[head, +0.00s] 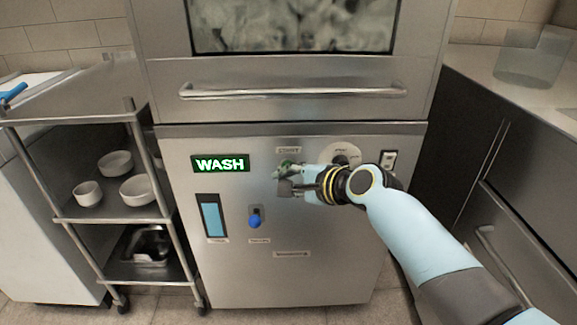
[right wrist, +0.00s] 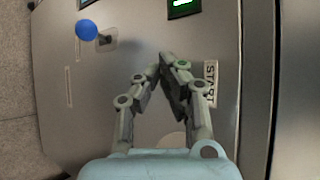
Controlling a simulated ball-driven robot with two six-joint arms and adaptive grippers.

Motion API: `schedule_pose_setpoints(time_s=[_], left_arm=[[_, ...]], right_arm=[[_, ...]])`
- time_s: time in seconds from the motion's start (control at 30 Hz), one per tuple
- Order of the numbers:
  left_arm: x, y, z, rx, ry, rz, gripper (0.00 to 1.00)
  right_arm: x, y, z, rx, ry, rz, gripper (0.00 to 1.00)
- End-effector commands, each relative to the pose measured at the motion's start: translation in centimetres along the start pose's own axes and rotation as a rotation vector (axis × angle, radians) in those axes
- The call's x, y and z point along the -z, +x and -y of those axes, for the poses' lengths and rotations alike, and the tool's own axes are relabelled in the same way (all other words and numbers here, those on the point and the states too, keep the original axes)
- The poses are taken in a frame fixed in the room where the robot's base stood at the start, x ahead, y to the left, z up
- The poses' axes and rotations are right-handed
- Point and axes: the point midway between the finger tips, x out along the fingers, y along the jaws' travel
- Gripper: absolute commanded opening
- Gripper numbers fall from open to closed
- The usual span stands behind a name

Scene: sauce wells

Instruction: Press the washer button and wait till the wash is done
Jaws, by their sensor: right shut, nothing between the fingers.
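The washer (head: 330,240) is a large steel machine with a wide handle bar and a window at its top. Its green-lit display (head: 220,163) reads WASH. My right gripper (head: 284,178) is shut and empty at the front panel, just below the START label (head: 288,150). In the right wrist view its fingertips (right wrist: 168,58) meet beside the START label (right wrist: 211,84). The button itself is hidden behind the fingers, and I cannot tell whether they touch it. My left gripper is in neither view.
A blue-knobbed lever (head: 255,220) and a blue level gauge (head: 213,218) sit lower on the panel. A steel rack (head: 75,212) with several white bowls (head: 137,189) stands at the left. A dark-sided counter (head: 470,120) with a clear container (head: 530,55) is at the right.

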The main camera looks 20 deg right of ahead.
Motion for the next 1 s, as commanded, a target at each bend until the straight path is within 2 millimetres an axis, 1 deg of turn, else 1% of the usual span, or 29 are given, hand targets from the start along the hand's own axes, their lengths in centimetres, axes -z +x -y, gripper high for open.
schedule_pose_setpoints(time_s=[0.27, 0.5, 0.7, 0.83, 1.0], left_arm=[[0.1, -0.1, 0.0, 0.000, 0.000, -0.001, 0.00], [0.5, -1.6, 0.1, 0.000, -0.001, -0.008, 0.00], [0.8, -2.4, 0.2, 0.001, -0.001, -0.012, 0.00], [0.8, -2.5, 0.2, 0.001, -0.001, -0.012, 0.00], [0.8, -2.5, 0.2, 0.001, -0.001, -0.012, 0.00]], right_arm=[[-0.1, -0.2, -0.1, -0.001, 0.001, 0.000, 0.00], [-1.4, -1.8, -1.1, -0.001, 0.003, 0.001, 0.00], [-2.3, -3.1, -2.1, 0.000, 0.002, 0.000, 0.00], [-2.5, -3.5, -2.5, 0.000, 0.001, 0.000, 0.00], [-2.5, -3.5, -2.6, 0.000, 0.000, 0.000, 0.00]])
